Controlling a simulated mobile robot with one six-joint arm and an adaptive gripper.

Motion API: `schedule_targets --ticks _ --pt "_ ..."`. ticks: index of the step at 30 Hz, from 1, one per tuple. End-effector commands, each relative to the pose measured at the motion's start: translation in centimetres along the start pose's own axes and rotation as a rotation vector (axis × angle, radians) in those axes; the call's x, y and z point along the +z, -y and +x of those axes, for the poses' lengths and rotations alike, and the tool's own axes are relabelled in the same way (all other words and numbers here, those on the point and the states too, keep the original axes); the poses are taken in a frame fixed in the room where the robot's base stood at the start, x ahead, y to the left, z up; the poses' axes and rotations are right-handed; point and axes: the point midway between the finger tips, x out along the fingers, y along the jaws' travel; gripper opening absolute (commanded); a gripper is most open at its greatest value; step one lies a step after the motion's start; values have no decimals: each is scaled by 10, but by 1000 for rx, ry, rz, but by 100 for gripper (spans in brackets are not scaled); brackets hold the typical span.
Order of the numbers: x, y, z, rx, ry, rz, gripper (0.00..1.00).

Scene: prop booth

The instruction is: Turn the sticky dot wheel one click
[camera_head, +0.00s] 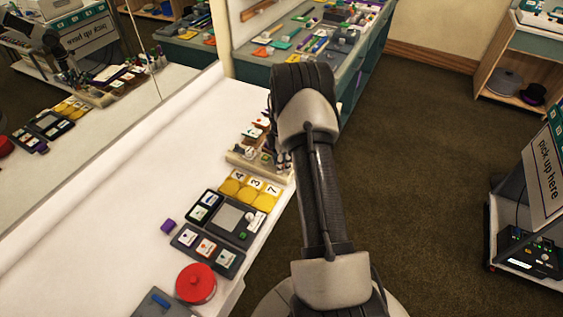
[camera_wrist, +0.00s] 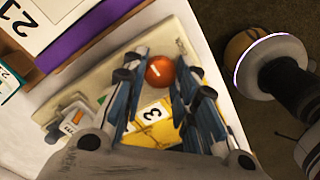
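No part is plainly labelled as the sticky dot wheel. In the wrist view a round orange-red piece (camera_wrist: 160,70) with a pale mark sits on a cream board (camera_wrist: 95,88); it may be the wheel, but I cannot tell. My gripper (camera_wrist: 163,64) is open, with the round piece showing between its fingertips; contact is not clear. A small white and orange device (camera_wrist: 72,122) lies on the board, left of the fingers.
Yellow number tiles (camera_head: 248,190) lie beside the board; one marked 3 (camera_wrist: 152,114) shows between the fingers. Dark trays (camera_head: 225,220), a purple block (camera_head: 168,226) and a red round container (camera_head: 196,283) are nearer. The white counter (camera_head: 120,190) is clear toward the mirror.

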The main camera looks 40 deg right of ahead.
Motion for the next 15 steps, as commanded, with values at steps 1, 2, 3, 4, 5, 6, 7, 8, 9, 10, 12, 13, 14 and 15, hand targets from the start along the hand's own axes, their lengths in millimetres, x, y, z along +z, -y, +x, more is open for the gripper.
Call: schedule_targets --ticks 1,2,3,4,5,6,7,8,9,10,12,13,14,15 --pt "0 0 0 1 0 0 30" --pt "0 0 0 1 0 0 32" --pt "0 0 0 1 0 0 34" --pt "0 0 0 1 0 0 36" --pt "0 0 0 1 0 0 38" --pt "0 0 0 1 0 0 41" --pt "0 0 0 1 0 1 43" --pt "0 0 0 1 0 0 45" --pt "0 0 0 1 0 1 48" --pt "0 0 0 0 0 1 48" --pt "0 0 0 0 0 1 48" --pt "0 0 0 0 0 1 48" --pt "0 0 0 0 0 1 48" --pt "0 0 0 0 0 1 48"
